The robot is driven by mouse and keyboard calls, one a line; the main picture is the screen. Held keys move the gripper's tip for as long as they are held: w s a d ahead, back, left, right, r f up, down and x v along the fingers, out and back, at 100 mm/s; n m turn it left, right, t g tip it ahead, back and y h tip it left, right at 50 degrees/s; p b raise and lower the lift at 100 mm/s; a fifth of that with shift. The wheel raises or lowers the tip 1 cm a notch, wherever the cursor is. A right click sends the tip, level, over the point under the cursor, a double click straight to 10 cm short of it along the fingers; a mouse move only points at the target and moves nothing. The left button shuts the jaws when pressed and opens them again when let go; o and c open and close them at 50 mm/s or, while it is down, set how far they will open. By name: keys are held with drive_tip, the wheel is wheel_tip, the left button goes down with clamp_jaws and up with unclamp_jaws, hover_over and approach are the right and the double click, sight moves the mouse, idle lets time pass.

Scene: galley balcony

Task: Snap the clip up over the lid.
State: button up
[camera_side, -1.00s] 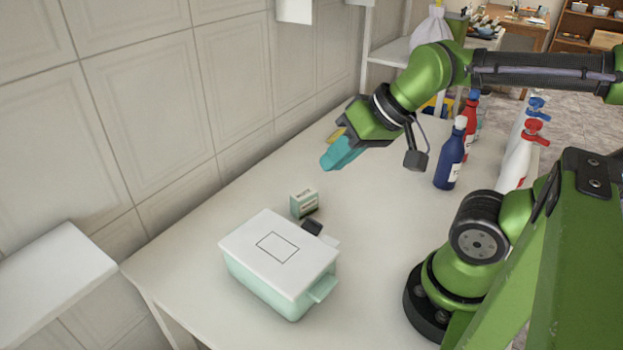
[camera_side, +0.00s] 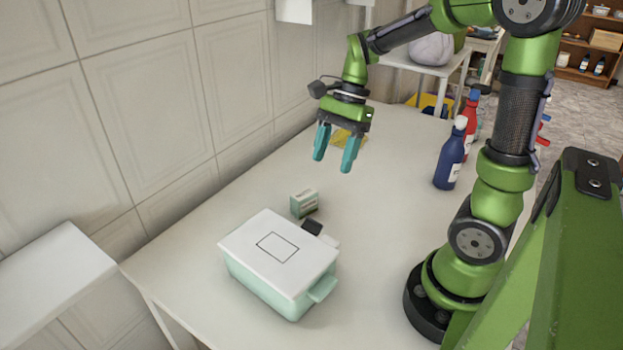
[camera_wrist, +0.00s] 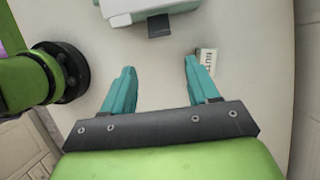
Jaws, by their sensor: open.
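A mint-green box with a white lid (camera_side: 275,250) stands on the table, and part of it shows at the top of the wrist view (camera_wrist: 165,10). The lid lies flat on it. A dark clip (camera_side: 312,227) sticks outward from the box's far side, apart from the lid's top; it also shows in the wrist view (camera_wrist: 158,26). A mint tab (camera_side: 323,288) juts from the right side. My gripper (camera_side: 333,162) is open and empty, its teal fingers pointing down above the table beyond the box. In the wrist view, the clip lies ahead of the gap between the fingertips (camera_wrist: 160,68).
A small green-and-white carton (camera_side: 304,203) stands just behind the box, close to the clip. Blue (camera_side: 450,158) and red (camera_side: 469,118) bottles stand at the right. A yellow item (camera_side: 349,138) lies behind my gripper. The tiled wall borders the table on the left.

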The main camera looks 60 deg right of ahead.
drive_tip(key=x, duration=1.4)
drive_tip(key=shift+a+f, duration=0.1)
drive_tip(key=shift+f, duration=0.25)
drive_tip(key=shift+c, duration=0.4)
drive_tip(key=c, duration=0.7)
